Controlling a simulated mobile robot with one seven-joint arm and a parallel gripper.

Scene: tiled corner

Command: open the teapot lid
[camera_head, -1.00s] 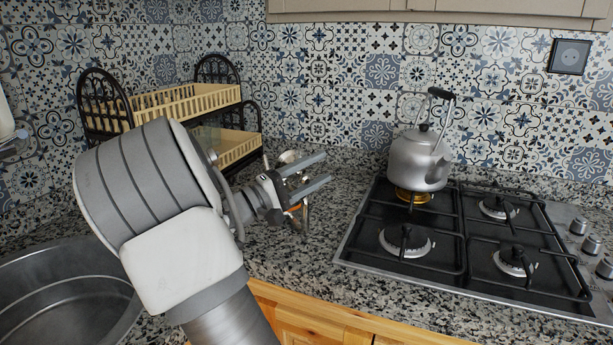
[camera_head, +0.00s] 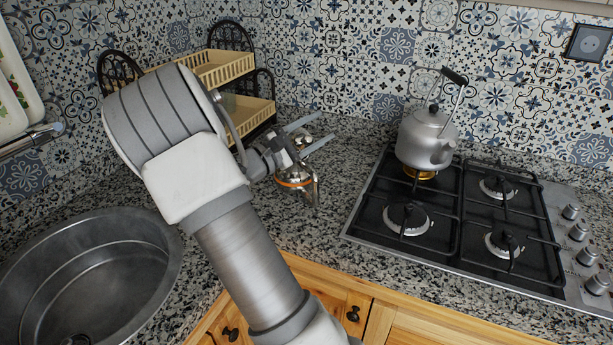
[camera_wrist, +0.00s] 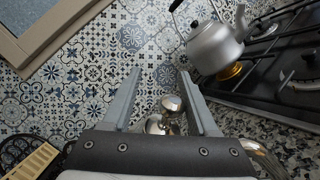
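A small shiny metal pot, which I take for the teapot (camera_head: 297,181), stands on the counter between the rack and the stove, partly hidden by my wrist. An orange-brown band shows on it. In the wrist view its round shiny lid knob (camera_wrist: 172,103) shows between the finger lines, with a curved metal part at lower right. My gripper (camera_head: 316,131) is open, and its two straight grey fingers also show spread and empty in the wrist view (camera_wrist: 158,72). Whether the knob lies between the fingers or below them I cannot tell.
A grey kettle (camera_head: 427,138) with a raised black handle stands on the back left burner of the black gas stove (camera_head: 450,225). A two-tier rack (camera_head: 245,117) stands behind my arm. A round sink (camera_head: 90,270) is at lower left. Tiled walls close off the back.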

